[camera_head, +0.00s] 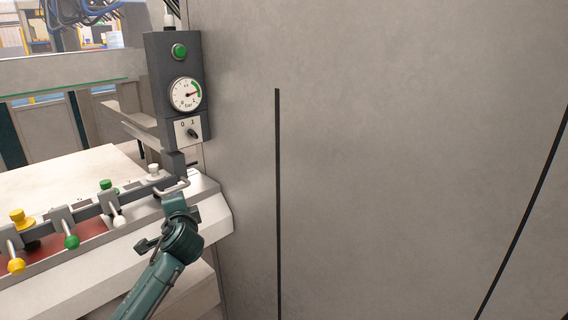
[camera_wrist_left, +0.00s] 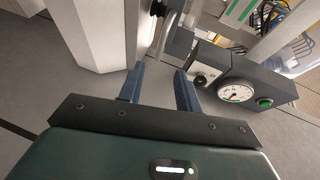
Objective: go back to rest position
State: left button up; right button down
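My left arm comes in from the bottom of the head view, with its gripper (camera_head: 180,205) in front of the panel bender's front edge, below the control box (camera_head: 178,90). In the left wrist view the two fingers of the left gripper (camera_wrist_left: 160,84) are apart, with nothing seen between them. The control box, also in the wrist view (camera_wrist_left: 222,68), carries a green button (camera_head: 179,51), a round pressure gauge (camera_head: 186,94) and a rotary switch (camera_head: 192,133). My right gripper is in neither view.
A rail with yellow, green and white knobs (camera_head: 70,241) runs along the machine's front at left. A pale work surface (camera_head: 60,185) lies behind it. A large grey panel wall (camera_head: 390,150) fills the right side. A light post (camera_wrist_left: 90,32) stands close to the left gripper.

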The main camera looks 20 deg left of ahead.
pick_arm(q)
jog(key=s+d+f+h, duration=0.45)
jog(key=d+f, duration=0.35)
jog(key=f, duration=0.2)
jog(key=s+d+f+h, duration=0.4)
jog(key=s+d+f, duration=0.2)
jog(key=d+f, duration=0.25)
jog(key=s+d+f+n+h, duration=0.2)
jog(key=s+d+f+n, duration=0.1)
jog(key=s+d, duration=0.3)
jog(key=s+d+f+n+g+h, duration=0.1)
jog(key=s+d+f+n+h, duration=0.2)
jog(key=s, duration=0.8)
jog(key=d, duration=0.2)
jog(key=shift+d+g, duration=0.3)
jog(key=shift+d, duration=0.05)
jog(key=shift+a, duration=0.1)
